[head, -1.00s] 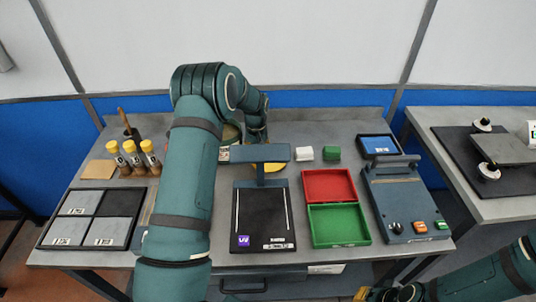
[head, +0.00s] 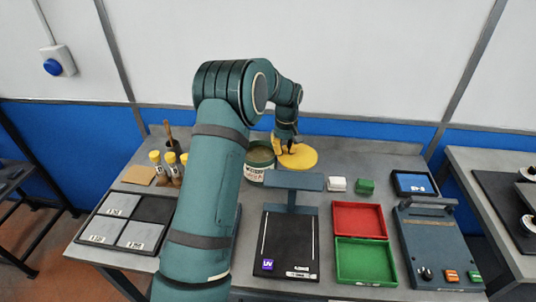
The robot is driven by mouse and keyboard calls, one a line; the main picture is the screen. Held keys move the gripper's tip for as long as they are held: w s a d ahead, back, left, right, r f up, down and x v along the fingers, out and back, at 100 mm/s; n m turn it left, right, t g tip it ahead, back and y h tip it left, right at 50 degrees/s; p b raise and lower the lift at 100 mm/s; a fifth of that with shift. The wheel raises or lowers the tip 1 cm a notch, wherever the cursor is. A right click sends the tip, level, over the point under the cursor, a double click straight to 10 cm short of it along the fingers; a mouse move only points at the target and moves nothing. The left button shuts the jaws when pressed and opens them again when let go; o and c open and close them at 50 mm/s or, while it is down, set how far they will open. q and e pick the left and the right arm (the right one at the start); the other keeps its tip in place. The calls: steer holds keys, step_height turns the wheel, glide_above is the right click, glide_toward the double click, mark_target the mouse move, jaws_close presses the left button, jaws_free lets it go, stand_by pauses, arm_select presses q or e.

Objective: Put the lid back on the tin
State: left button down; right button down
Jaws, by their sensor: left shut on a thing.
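The round yellow lid (head: 301,158) is held by my left gripper (head: 286,148), which is shut on its left part. The lid is to the right of the tin in the head view, apart from its mouth. It appears raised off the bench, behind the UV stand, but its exact height is hard to tell. The green tin (head: 257,164), with a pale label, stands upright on the bench, its left side partly hidden by my left arm. My right gripper is not in view.
The UV stand (head: 295,181) is in front of the lid. White (head: 337,184) and green (head: 365,186) blocks lie to its right, behind red (head: 360,219) and green (head: 366,262) trays. Yellow-capped vials (head: 172,158) stand left of my arm.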

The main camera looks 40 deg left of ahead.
arm_select(q)
steer(key=s+a+r+n+p, duration=0.2)
steer(key=s+a+r+n, duration=0.6)
steer(key=n, duration=0.6)
steer(key=f, duration=0.3)
steer(key=f+b, duration=0.1)
steer(key=f, duration=0.2)
steer(key=w+f+b, duration=0.1)
steer(key=f, duration=0.2)
steer(key=shift+w+a+f, duration=0.1)
steer(key=shift+a, duration=0.2)
steer(key=shift+f, duration=0.15)
steer(key=c, duration=1)
jaws_free()
step_height(320, 180, up, 12)
steer(key=p, duration=0.2)
steer(key=shift+r, duration=0.2)
